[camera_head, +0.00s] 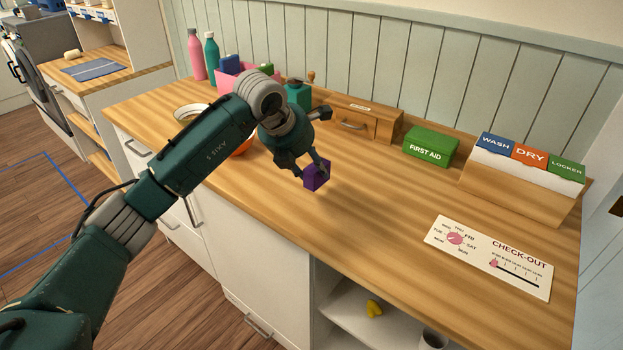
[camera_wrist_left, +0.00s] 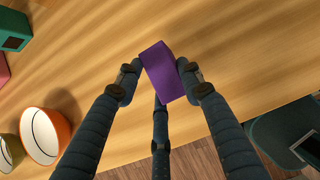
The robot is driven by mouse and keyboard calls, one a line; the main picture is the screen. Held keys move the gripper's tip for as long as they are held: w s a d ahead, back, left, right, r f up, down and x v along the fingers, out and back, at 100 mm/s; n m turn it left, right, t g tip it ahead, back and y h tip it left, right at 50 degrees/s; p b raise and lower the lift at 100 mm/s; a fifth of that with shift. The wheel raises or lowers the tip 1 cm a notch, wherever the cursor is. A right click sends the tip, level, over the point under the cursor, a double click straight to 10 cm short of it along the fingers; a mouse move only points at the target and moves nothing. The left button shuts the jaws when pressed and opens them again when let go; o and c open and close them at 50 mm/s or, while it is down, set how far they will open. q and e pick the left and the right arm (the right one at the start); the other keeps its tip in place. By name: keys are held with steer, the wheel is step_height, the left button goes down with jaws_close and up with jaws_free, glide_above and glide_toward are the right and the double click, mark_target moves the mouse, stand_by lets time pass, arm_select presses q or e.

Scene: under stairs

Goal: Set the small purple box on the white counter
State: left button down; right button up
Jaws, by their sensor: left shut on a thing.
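The small purple box (camera_head: 316,177) is in the fingers of my left gripper (camera_head: 306,170), over the front part of the counter. In the left wrist view the purple box (camera_wrist_left: 164,72) sits tilted between the fingertips of the left gripper (camera_wrist_left: 158,80), which is shut on it. How much gap lies under the box is hard to tell. The counter (camera_head: 370,215) has a wooden top and white cabinet fronts. My right gripper is not in view.
A green first aid box (camera_head: 430,146), a card holder (camera_head: 520,185) and a check-out card (camera_head: 490,257) stand or lie on the right. The middle counter top is clear.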

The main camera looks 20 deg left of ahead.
mark_target(311, 182)
arm_select(q)
step_height(311, 182, down, 5)
steer(key=shift+f+p, duration=0.1)
steer(key=shift+p, duration=0.3)
steer(key=c, duration=1.1)
jaws_free()
steer(key=b+v, duration=0.2)
steer(key=v, duration=1)
